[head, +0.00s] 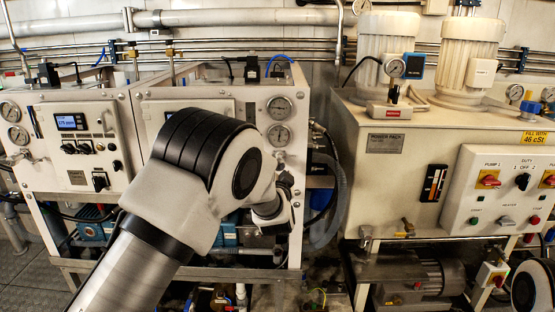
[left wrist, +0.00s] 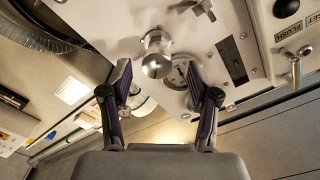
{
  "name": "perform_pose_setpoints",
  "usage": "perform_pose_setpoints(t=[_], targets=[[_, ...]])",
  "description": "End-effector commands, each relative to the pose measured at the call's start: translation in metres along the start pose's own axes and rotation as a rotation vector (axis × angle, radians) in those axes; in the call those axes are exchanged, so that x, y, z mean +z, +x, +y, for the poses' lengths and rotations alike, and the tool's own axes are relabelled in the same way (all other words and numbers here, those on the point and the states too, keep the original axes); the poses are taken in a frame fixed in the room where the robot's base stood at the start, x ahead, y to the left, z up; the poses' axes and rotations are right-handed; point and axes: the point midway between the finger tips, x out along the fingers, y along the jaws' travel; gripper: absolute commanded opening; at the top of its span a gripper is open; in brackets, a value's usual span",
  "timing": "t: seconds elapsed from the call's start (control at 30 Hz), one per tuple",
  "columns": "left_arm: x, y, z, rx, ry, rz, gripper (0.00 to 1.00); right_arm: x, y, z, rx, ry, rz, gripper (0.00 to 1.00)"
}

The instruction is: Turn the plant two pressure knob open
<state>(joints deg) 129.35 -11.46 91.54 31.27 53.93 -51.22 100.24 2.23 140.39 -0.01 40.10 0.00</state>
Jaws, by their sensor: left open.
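The second plant's white panel (head: 216,97) stands behind my left arm in the head view, its middle largely covered. In the left wrist view a shiny silver round knob (left wrist: 156,63) sticks out from the panel (left wrist: 228,42). My left gripper (left wrist: 158,70) is open, with one finger on each side of the knob in the picture. I see no clear contact, and the depth between fingertips and knob is hard to judge. In the head view my left gripper (head: 286,188) is partly hidden behind its wrist, close to the panel's right edge. My right gripper is out of view.
Two gauges (head: 280,121) sit at the panel's upper right; one gauge (left wrist: 181,72) shows behind the knob. A similar plant panel (head: 72,140) stands left. The power pack cabinet (head: 400,180) stands right, with dark hoses (head: 338,190) in the gap.

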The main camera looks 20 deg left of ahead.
Motion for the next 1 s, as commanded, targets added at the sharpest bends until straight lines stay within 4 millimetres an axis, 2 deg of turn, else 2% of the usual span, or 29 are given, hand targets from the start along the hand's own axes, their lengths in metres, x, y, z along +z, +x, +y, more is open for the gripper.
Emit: perform_pose_setpoints(t=[0.03, 0.2, 0.47, 0.57, 0.63, 0.67, 1.0], targets=[[-0.002, 0.010, -0.003, -0.001, -0.003, -0.001, 0.61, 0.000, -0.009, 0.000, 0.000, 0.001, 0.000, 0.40], [-0.001, 0.033, -0.001, 0.001, -0.001, -0.001, 0.61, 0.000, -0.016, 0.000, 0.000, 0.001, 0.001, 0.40], [0.002, 0.037, 0.001, 0.002, 0.001, -0.001, 0.61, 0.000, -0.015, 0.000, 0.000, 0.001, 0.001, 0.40], [0.001, 0.037, 0.001, 0.002, 0.001, -0.001, 0.29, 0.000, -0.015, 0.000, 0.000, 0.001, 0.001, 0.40], [0.001, 0.037, 0.001, 0.002, 0.001, -0.001, 0.04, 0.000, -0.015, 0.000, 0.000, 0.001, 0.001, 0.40], [0.001, 0.037, 0.001, 0.002, 0.001, -0.001, 0.00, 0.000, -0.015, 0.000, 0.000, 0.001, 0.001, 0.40], [0.002, 0.036, 0.001, 0.002, -0.021, 0.000, 0.00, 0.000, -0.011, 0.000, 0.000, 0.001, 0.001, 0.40]])
